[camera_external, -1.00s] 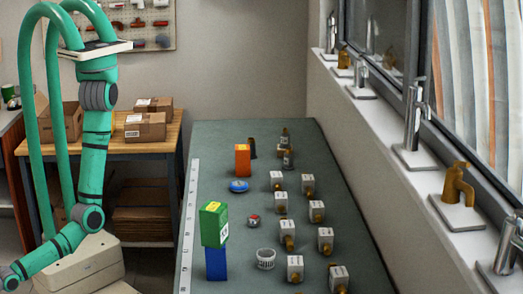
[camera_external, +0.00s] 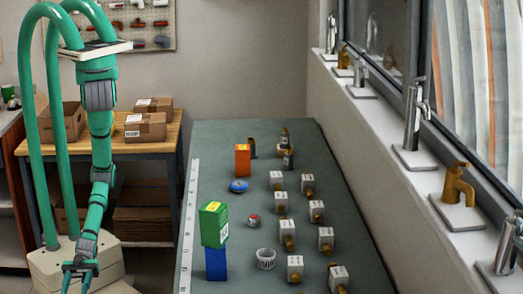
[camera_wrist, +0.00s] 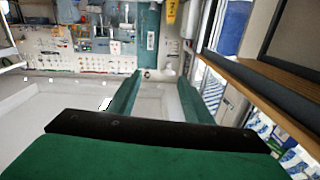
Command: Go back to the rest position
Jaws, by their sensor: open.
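My gripper (camera_external: 80,268) hangs at the lower left of the external view, in front of my base and left of the green bench. It is apart from everything on the bench. In the wrist view my gripper (camera_wrist: 158,88) shows two green fingers spread apart with nothing between them. The space past the fingers shows pale floor and a far wall with hanging goods.
A wooden table (camera_external: 160,143) with cartons stands behind my arm.

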